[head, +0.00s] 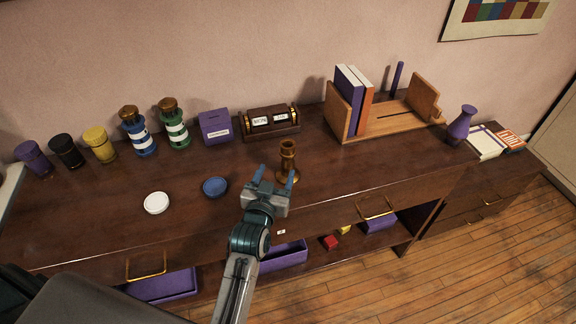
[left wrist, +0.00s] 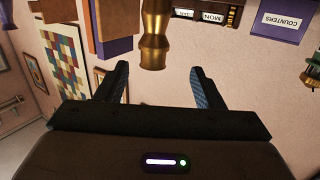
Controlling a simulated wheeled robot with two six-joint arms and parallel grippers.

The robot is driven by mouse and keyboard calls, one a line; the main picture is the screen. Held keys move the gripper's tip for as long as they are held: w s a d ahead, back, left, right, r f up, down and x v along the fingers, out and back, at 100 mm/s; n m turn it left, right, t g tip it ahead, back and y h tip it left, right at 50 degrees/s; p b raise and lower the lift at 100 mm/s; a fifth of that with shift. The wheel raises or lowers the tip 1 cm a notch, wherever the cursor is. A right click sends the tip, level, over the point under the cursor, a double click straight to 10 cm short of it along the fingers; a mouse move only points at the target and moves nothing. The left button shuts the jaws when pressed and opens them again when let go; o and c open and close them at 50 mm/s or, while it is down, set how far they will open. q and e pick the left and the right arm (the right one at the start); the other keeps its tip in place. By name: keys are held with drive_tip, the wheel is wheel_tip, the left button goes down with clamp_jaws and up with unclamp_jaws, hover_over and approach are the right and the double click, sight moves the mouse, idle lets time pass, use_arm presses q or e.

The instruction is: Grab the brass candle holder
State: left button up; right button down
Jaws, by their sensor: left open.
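The brass candle holder (head: 288,160) stands upright on the dark wooden cabinet top, near the front middle. My left gripper (head: 275,175) is open just in front of it, its two blue-tipped fingers spread and pointing toward it. In the left wrist view the picture is upside down, and the candle holder (left wrist: 154,38) shows beyond and between the open fingers (left wrist: 160,85). It appears to lie ahead of the fingertips, and I see no contact. My right gripper is not in view.
Left of the holder lie a blue disc (head: 215,186) and a white disc (head: 156,203). Behind are a calendar block (head: 270,122), a purple counters box (head: 215,127) and lighthouse figures (head: 138,132). A wooden book rack (head: 400,121) stands right. The cabinet top beside the holder is clear.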

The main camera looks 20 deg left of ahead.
sight(289, 145)
use_arm(q)
drive_tip(key=shift+t, duration=0.4)
drive_tip(key=w, duration=0.2)
drive_tip(key=w+r, duration=0.1)
drive_tip(key=w, duration=0.2)
drive_tip(key=shift+w+d+r, duration=0.1)
drive_tip(key=shift+w, duration=0.25)
drive_tip(key=shift+w+f+p, duration=0.2)
drive_tip(key=shift+w+p, duration=0.05)
drive_tip(key=shift+w, duration=1.3)
drive_tip(key=shift+w+f+p, duration=0.15)
drive_tip(key=shift+w+p, duration=0.1)
drive_tip(key=shift+w, duration=1.3)
drive_tip(key=shift+s, duration=0.1)
drive_tip(key=shift+c, duration=0.6)
clamp_jaws()
